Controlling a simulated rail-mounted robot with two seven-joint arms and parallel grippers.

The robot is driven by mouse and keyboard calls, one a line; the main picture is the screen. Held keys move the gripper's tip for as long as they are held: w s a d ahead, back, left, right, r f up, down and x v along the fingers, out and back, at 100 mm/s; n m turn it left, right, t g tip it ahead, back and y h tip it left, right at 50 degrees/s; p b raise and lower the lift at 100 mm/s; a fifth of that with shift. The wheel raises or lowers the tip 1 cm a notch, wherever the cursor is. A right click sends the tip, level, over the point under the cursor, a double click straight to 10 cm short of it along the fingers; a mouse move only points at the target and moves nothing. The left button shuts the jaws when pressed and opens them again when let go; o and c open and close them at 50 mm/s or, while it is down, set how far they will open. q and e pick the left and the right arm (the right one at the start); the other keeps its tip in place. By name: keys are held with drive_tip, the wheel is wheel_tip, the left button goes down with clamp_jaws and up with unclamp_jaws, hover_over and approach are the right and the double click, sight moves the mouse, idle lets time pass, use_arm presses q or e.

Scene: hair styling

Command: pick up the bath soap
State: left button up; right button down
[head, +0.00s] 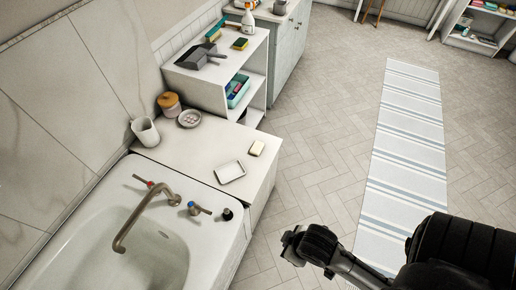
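The bath soap appears to be the small cream bar (257,148) on the white counter (190,152), near its right edge. A shallow white soap dish (230,171) lies just in front of it, apart from the bar and apparently empty. My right gripper (288,245) is in the head view, low and to the right of the counter, over the floor and well away from the soap. Its fingers are too small and dark to tell if they are open. My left gripper is not in view.
A white cup (145,131), a wooden-lidded jar (169,106) and a small round dish (189,118) stand at the counter's back left. A basin with a faucet (145,215) lies in front. A white shelf (210,86) stands behind. Floor to the right is open, with a striped rug (408,140).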

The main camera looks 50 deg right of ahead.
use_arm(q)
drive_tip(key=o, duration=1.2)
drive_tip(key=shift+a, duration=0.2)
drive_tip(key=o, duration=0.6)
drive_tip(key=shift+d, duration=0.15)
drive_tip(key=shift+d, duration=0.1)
